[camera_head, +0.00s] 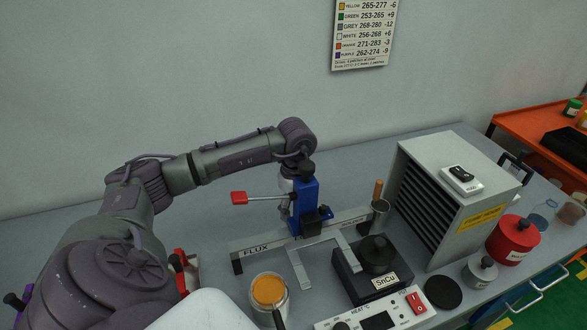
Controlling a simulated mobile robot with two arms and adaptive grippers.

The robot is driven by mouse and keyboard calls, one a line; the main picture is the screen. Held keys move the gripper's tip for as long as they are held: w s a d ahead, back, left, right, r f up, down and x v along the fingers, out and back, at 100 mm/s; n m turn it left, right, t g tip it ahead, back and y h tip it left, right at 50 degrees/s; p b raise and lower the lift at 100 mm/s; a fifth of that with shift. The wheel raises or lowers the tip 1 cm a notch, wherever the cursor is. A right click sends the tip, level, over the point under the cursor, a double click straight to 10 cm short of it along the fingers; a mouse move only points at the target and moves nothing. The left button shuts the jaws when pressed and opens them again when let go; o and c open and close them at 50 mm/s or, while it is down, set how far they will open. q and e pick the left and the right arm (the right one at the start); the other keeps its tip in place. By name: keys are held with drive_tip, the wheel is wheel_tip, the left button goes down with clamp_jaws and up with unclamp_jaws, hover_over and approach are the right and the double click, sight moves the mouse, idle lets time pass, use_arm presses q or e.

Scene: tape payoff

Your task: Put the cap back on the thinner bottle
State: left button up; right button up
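No bottle has a label I can read as thinner. A small grey bottle (480,271) with a dark top stands at the right, in front of a larger red can (513,240) that also has a small dark top. A flat black disc (443,292) lies left of the grey bottle; I cannot tell whether it is a cap. My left arm reaches across to the middle, and its gripper (289,186) points down beside a blue upright device (304,206), far left of the bottles. Its fingertips are unclear there. My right gripper is out of view.
A louvred grey box (452,190) stands between my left gripper and the red can. A black block marked SnCu (386,284) and a heater control panel (380,318) are in front. An orange-filled jar (269,291) stands near the front. The table's back left is clear.

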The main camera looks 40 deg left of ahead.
use_arm(q)
drive_tip(key=shift+f, duration=0.15)
wheel_tip(320, 180, down, 4)
drive_tip(key=shift+s+a+f+p, duration=0.1)
drive_tip(key=shift+a+f+p, duration=0.05)
drive_tip(key=shift+p, duration=0.75)
drive_tip(key=shift+f, duration=0.35)
drive_tip(key=c, duration=0.9)
drive_tip(key=shift+o, duration=0.2)
drive_tip(key=shift+r, duration=0.1)
